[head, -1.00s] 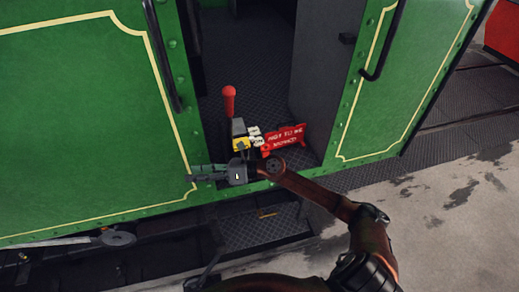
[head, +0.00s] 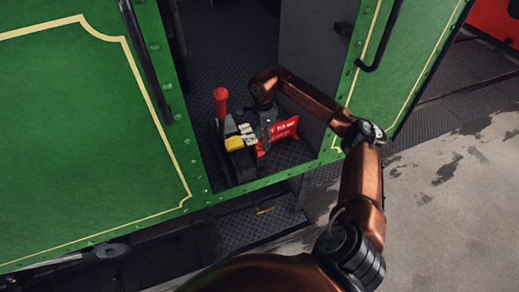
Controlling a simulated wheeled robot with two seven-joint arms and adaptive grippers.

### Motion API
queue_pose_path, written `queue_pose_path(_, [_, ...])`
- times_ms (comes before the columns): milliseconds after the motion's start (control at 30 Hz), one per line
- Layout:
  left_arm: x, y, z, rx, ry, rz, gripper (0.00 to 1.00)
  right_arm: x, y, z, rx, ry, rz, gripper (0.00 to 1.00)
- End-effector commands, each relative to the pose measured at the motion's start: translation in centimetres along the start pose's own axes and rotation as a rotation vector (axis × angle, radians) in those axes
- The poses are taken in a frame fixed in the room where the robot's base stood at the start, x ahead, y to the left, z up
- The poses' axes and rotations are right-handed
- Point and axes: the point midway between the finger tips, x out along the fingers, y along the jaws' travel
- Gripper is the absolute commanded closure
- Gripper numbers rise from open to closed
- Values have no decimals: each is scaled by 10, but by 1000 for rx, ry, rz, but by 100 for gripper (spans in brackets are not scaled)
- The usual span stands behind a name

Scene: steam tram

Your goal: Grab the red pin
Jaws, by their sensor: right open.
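The red pin (head: 221,100) has a rounded head and stands upright in the cab doorway, at the left end of a dark block with a yellow part (head: 235,143). My right gripper (head: 265,122) is open and points down on the right of the pin, beyond the yellow part and close to a red sign. It is apart from the pin. Its fingertips are small and dark, and hard to make out against the floor. My left gripper is out of view.
The red sign (head: 284,130) with white lettering leans beside the block. Green panels (head: 80,120) frame the doorway, with a dark handrail (head: 146,65) on the left. A step (head: 258,222) lies below. The dark cab floor (head: 220,55) behind the pin is clear.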

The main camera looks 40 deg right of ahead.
Motion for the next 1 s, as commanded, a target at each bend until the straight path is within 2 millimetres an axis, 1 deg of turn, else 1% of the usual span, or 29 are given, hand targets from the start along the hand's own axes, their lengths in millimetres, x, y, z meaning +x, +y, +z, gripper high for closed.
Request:
queue_pose_path(33, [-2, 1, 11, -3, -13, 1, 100, 5, -1, 4, -4, -2, 1, 56])
queue_pose_path(100, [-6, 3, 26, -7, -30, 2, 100, 13, -1, 7, -7, -4, 2, 56])
queue_pose_path(200, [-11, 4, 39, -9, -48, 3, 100, 28, -2, 10, -8, -5, 3, 56])
queue_pose_path(233, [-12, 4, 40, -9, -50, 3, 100, 33, -1, 10, -7, -4, 3, 56])
queue_pose_path(300, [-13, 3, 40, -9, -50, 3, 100, 42, -2, 10, -6, -5, 1, 56])
queue_pose_path(400, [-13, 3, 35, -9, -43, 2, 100, 51, -2, 8, -5, -4, -1, 56])
queue_pose_path(667, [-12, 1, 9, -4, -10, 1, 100, 54, -2, 7, -3, -4, -2, 56])
queue_pose_path(800, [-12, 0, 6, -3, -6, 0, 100, 54, -2, 7, -3, -4, -2, 65])
queue_pose_path(1000, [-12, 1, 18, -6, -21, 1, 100, 54, -2, 7, -3, -4, -2, 79])
